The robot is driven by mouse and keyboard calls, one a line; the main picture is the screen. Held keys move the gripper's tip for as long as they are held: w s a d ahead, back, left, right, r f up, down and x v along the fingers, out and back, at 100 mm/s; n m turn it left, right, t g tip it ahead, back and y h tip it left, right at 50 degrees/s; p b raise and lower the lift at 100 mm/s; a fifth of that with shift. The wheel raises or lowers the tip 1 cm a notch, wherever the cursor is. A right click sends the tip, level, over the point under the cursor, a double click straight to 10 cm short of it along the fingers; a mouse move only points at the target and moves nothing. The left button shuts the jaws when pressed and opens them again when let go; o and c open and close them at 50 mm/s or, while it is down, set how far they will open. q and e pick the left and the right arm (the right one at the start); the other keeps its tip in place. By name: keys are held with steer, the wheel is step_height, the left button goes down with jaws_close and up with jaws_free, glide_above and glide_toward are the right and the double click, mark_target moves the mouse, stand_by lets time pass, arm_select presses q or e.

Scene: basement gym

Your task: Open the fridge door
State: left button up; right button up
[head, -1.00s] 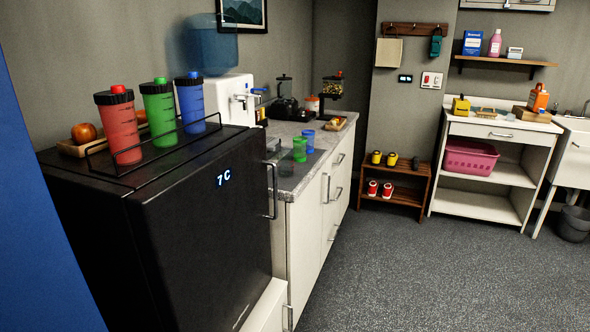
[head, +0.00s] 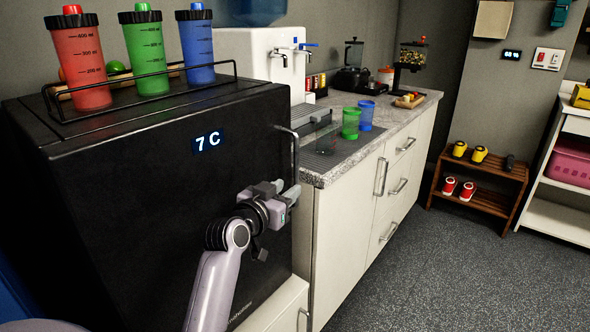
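The vertical metal handle (head: 294,150) is at the door's right edge. My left gripper (head: 287,191) is in front of the door's right side, by the handle's lower end. Its two fingers look apart, with nothing clearly held between them. The handle's lower end is partly hidden by the fingers, so I cannot tell whether they touch it. My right gripper is not in view.
Red (head: 80,62), green (head: 146,52) and blue (head: 196,46) bottles stand in a wire rack on the fridge. A counter with cabinets (head: 345,220) adjoins on the right, holding cups and a water dispenser (head: 262,70). A shoe rack (head: 478,175) stands farther back. Floor (head: 430,270) at right is clear.

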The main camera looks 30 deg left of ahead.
mark_target(295, 154)
arm_select(q)
steer(key=shift+n+t, duration=0.3)
steer(key=shift+t, duration=0.2)
steer(key=shift+w+a+r+b, duration=0.2)
steer(key=shift+w+a+r, duration=0.25)
steer(key=shift+w+r, duration=0.75)
steer(key=shift+w+a+r+b, duration=0.25)
steer(key=shift+w+a+r, duration=0.2)
steer(key=shift+w, duration=1.3)
steer(key=shift+w+a+r+b, duration=0.2)
steer(key=shift+w+a+r, duration=0.25)
steer(key=shift+w+r, duration=0.75)
steer(key=shift+w+f, duration=0.3)
steer(key=shift+f, duration=0.05)
steer(key=shift+c, duration=0.4)
jaws_close()
